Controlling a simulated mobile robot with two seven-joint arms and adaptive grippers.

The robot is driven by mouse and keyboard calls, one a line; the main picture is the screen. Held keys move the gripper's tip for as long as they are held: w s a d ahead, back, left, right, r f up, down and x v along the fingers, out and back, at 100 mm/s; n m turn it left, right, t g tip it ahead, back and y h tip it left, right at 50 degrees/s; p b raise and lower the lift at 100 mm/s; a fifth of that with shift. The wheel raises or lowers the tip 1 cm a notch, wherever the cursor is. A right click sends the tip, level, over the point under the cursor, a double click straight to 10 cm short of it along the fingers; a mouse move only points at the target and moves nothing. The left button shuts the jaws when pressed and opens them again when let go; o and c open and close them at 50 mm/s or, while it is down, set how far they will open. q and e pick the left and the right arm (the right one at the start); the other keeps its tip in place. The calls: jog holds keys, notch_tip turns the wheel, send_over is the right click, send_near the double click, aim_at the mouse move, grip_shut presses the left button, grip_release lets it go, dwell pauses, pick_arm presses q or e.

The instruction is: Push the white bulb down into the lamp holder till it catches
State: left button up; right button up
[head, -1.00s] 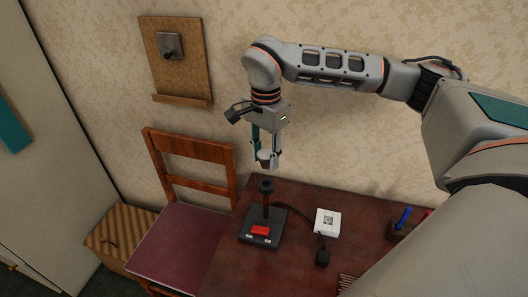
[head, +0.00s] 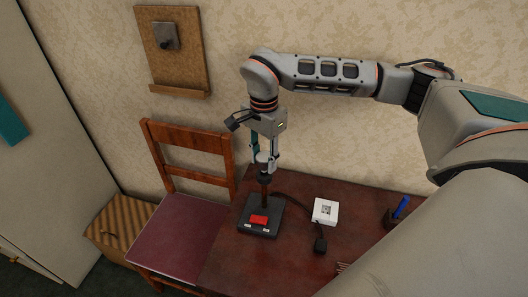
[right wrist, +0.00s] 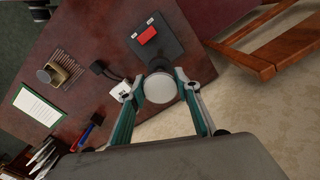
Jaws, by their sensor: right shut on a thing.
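The white bulb (right wrist: 161,88) shows as a pale round disc between my fingertips in the right wrist view. My right gripper (head: 265,162) is shut on it, and its fingers point down. In the head view the lamp holder (head: 264,180) is a dark cup on top of a brown post, on a dark base (head: 272,226) with a red switch (head: 259,220). The bulb is right over the holder, with its lower end at or in the cup's mouth. The fingers hide most of the bulb, so I cannot tell how deep it sits. My left gripper is not in view.
A white box (head: 325,211) and a black plug (head: 320,245) lie on the dark red table (head: 240,265) right of the lamp. A wooden chair (head: 185,145) stands at the left.

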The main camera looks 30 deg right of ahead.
aim_at(264, 157)
jog(key=shift+f, duration=0.55)
jog(key=shift+f, duration=0.7)
dwell(1.9)
jog(key=o, duration=1.1)
notch_tip(264, 157, up, 12)
jog(key=shift+r, duration=0.1)
